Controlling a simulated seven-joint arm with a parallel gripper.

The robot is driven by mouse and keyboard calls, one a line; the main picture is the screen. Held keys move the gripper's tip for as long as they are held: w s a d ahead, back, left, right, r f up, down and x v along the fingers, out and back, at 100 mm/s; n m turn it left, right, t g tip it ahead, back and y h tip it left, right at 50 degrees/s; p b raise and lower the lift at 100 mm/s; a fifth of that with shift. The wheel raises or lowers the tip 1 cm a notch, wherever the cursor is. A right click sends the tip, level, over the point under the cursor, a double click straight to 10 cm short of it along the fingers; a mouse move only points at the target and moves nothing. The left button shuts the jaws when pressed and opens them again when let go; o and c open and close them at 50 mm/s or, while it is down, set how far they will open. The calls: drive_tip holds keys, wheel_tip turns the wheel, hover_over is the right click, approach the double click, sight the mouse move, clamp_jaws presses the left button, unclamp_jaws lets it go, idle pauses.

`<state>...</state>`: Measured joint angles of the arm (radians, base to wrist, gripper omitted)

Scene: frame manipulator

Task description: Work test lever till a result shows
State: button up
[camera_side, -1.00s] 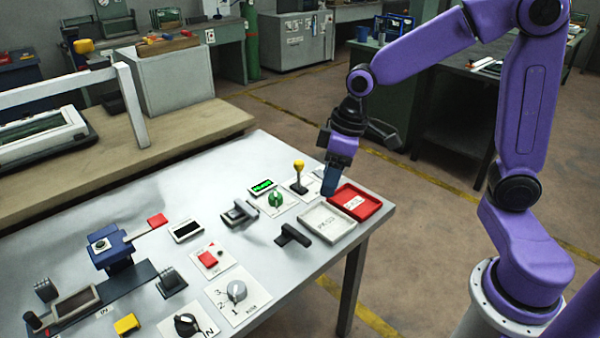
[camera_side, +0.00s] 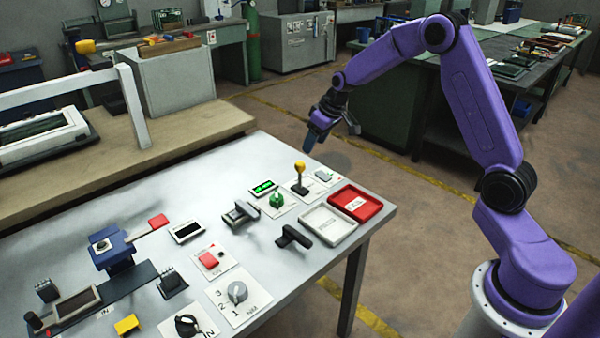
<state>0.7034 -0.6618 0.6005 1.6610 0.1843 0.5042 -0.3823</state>
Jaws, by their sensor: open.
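A lever with a yellow knob (camera_side: 300,167) stands roughly upright on a small white plate near the table's far right edge. Beside it is a green dial (camera_side: 277,200) below a small black display (camera_side: 264,187) with lit green characters too small to read. A blue fixture (camera_side: 113,250) at the left carries an arm with a red handle (camera_side: 158,221). I cannot read which lever is labelled as the test lever. My gripper (camera_side: 311,141) is open, above and behind the yellow-knobbed lever, apart from everything. No held object shows.
A white tray (camera_side: 313,238) and a red tray (camera_side: 372,211) sit at the right edge. A dark display (camera_side: 187,231), a red switch (camera_side: 208,260), a grey numbered dial (camera_side: 237,292) and a black T-handle (camera_side: 293,237) stand nearby. The table's upper middle is clear.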

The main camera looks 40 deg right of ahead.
sight(300, 171)
drive_tip(key=x, duration=1.4)
drive_tip(key=shift+s+f, duration=0.1)
drive_tip(key=shift+f, duration=0.05)
